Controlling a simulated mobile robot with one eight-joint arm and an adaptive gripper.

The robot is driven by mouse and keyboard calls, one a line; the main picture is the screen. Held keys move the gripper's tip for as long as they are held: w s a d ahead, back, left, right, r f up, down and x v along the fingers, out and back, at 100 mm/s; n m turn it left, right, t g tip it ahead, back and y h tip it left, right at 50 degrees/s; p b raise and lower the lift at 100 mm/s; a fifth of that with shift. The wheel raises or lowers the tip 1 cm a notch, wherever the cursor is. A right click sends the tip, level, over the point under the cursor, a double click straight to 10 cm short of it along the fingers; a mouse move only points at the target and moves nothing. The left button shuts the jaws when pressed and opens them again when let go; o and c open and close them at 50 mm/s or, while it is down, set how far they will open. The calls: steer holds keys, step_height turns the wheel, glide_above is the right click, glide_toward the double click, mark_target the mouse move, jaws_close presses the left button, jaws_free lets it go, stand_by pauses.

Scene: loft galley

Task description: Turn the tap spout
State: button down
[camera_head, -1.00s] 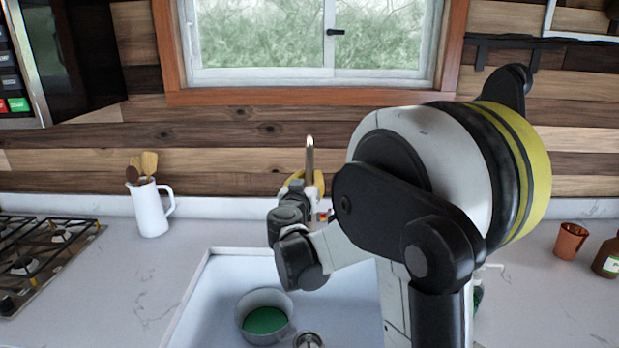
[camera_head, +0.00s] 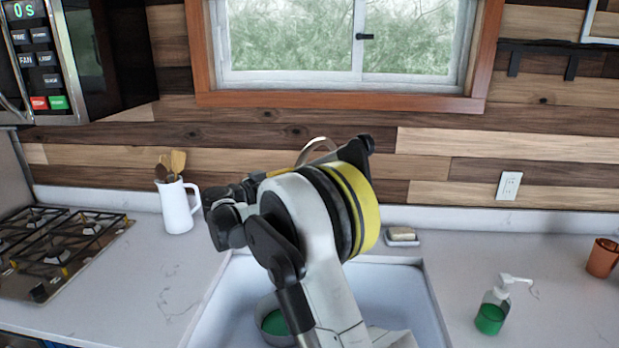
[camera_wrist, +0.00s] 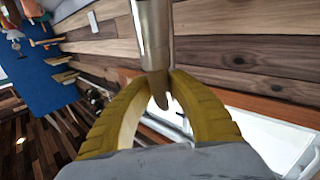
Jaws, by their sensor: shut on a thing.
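The tap spout shows as a curved metal arc (camera_head: 316,146) above my arm in the head view, in front of the wooden wall. Its lower part is hidden behind my arm. In the wrist view the metal spout (camera_wrist: 152,38) comes down from the top of the picture to between the yellow fingers. My gripper (camera_wrist: 160,82) is shut on the spout near its end, one finger on each side.
The white sink (camera_head: 411,299) holds a pot with a green inside (camera_head: 272,322). A white jug of utensils (camera_head: 178,207) stands left, beside the gas hob (camera_head: 60,250). A soap dish (camera_head: 402,237), a green soap bottle (camera_head: 491,312) and a copper cup (camera_head: 602,258) are to the right.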

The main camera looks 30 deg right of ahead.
steer(key=shift+w+a, duration=0.35)
steer(key=shift+w, duration=0.55)
steer(key=c, duration=1.2)
jaws_free()
steer(key=shift+c, duration=0.2)
steer(key=shift+a, duration=0.1)
steer(key=v, duration=1.1)
steer(key=shift+s+a, duration=0.2)
steer(key=shift+a, duration=0.15)
steer(key=shift+r, duration=0.1)
